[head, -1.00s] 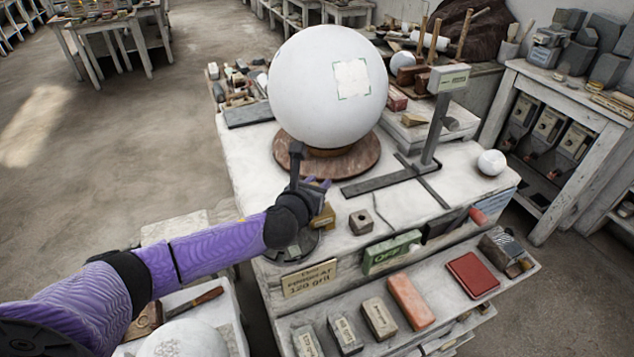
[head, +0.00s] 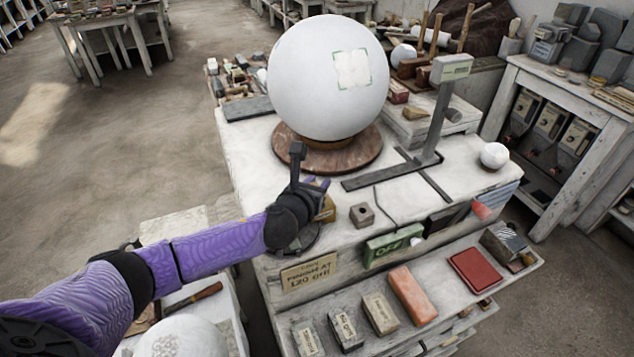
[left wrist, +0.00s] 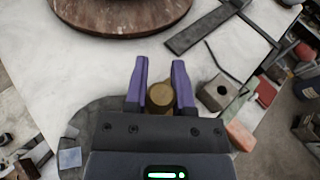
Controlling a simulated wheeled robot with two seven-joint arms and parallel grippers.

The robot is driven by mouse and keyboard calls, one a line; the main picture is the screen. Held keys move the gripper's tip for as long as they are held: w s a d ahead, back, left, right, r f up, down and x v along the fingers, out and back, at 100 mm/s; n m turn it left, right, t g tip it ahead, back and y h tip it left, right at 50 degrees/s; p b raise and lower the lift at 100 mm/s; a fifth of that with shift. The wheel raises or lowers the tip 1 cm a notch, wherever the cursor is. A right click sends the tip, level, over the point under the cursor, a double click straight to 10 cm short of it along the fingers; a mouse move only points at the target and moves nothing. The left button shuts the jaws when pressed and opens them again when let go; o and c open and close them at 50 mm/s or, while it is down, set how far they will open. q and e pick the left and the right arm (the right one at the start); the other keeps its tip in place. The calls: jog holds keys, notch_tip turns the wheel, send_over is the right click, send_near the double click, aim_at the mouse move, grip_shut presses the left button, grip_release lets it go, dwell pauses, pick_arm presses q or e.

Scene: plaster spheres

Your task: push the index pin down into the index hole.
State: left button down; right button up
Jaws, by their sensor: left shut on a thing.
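My left gripper (head: 318,184) reaches in from the left over the front left corner of the white bench. In the left wrist view its two purple fingers (left wrist: 160,85) stand on either side of a round brass-coloured knob (left wrist: 161,95), and it is shut on this knob, which looks like the index pin's head. In the head view only part of the knob (head: 327,210) shows beside the dark gripper body. The index hole and the pin's lower end are hidden. The big white sphere (head: 310,85) rests on a round brown base (head: 365,156) behind the gripper.
A small grey block with a hole (head: 362,215) stands to the right of the gripper. A dark upright gauge (head: 437,120) stands on the bench at right, near a small white ball (head: 494,155). A lower shelf (head: 450,310) holds several blocks.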

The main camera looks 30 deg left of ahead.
pick_arm(q)
jog(key=shift+f+b, duration=0.4)
jog(key=shift+f, duration=0.15)
jog(key=shift+c, duration=1.9)
grip_release()
jog(key=shift+r, duration=0.1)
notch_tip(320, 180, up, 4)
jog(key=p, duration=0.5)
